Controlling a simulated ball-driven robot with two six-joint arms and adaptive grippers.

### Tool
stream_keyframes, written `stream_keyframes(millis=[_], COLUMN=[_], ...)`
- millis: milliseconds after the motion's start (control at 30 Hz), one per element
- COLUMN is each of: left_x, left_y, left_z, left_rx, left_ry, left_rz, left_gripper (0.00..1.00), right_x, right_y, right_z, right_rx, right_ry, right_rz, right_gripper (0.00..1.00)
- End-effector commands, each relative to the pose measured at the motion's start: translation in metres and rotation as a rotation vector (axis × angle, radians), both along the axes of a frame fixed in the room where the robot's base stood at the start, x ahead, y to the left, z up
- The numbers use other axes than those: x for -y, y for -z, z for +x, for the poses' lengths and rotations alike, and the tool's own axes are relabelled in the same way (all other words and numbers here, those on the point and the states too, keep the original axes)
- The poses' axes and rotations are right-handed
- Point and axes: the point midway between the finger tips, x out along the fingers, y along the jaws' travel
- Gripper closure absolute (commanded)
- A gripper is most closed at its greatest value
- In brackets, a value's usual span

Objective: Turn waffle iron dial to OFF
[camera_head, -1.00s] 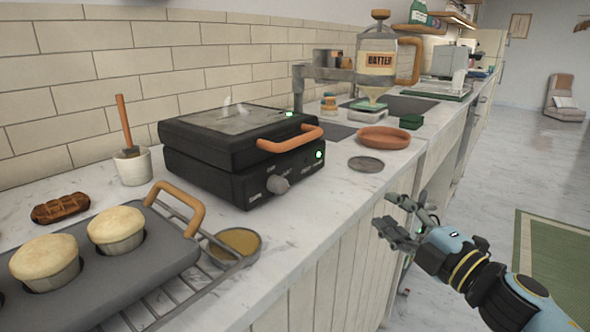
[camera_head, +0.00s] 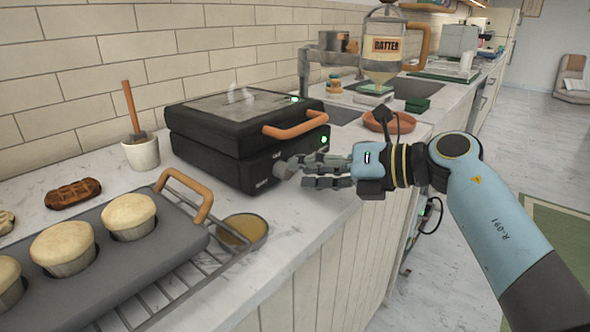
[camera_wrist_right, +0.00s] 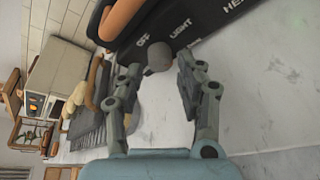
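The black waffle iron (camera_head: 205,150) stands closed on the counter, with an orange handle and lit green lamps. Its grey dial (camera_head: 281,169) is on the front face. My left gripper is not in view.
A muffin tin (camera_head: 110,268) on a wire rack and a small bowl (camera_head: 243,229) lie at front left. A terracotta dish (camera_head: 402,123) is behind my right arm. The batter dispenser (camera_head: 384,50) stands farther back. Open floor is at right.

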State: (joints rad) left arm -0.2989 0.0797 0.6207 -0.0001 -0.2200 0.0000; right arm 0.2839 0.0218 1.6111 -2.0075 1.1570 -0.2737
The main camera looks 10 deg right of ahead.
Motion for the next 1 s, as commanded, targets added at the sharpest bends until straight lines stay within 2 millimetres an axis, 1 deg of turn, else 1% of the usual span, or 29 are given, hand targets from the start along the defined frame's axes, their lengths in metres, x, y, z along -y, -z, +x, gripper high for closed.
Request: stream_keyframes(millis=[33,100,200,533,800,833,1000], left_x=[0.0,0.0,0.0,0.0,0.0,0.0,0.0], left_y=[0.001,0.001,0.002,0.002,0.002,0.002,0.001], left_z=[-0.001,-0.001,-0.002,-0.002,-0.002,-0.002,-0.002], left_rx=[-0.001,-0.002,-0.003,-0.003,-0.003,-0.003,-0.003], left_ry=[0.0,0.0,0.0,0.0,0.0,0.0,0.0], left_rz=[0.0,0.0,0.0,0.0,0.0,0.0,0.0], left_gripper=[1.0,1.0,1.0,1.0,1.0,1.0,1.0], right_x=[-0.007,-0.014,-0.021,-0.023,-0.023,-0.023,-0.023], right_y=[0.002,0.005,0.007,0.008,0.008,0.008,0.007], right_z=[0.004,0.009,0.013,0.014,0.014,0.014,0.014], right_rx=[0.0,-0.001,0.0,0.001,0.001,0.001,0.005], right_ry=[-0.001,0.0,-0.001,0.001,0.001,0.001,0.001], right_rz=[0.004,0.003,0.001,0.0,0.0,0.0,-0.005], right_gripper=[0.63,0.63,0.63,0.63,0.98,1.0,1.0])
